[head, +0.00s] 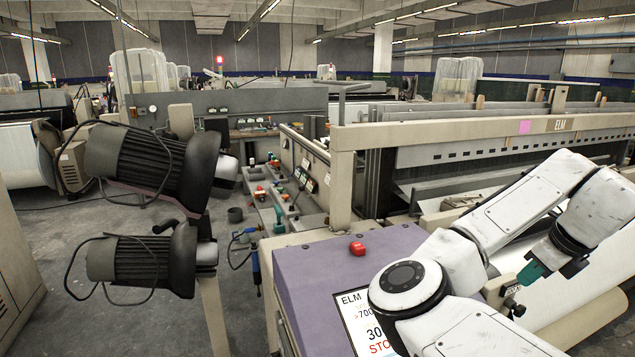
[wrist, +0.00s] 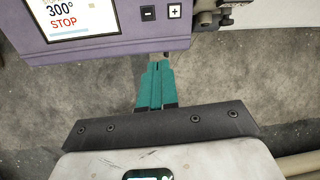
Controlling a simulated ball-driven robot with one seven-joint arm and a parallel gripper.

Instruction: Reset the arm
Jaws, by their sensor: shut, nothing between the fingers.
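My white arm rises at the lower right of the head view, bends at the elbow and folds back down. My gripper (head: 529,273) has teal fingers and hangs beside the right side of the purple control box. In the wrist view my gripper (wrist: 156,68) is shut, its two teal fingers side by side with nothing between them. The fingers point at the lower edge of the purple control box (wrist: 110,46), over grey floor. I cannot tell whether they touch it.
A red button (head: 357,248) sits on top of the purple control box (head: 312,265), whose screen reads STOP. Two dark motors (head: 140,165) stand at the left. The loom's beige beam (head: 440,132) runs behind my arm. Open grey floor (head: 70,230) lies at left.

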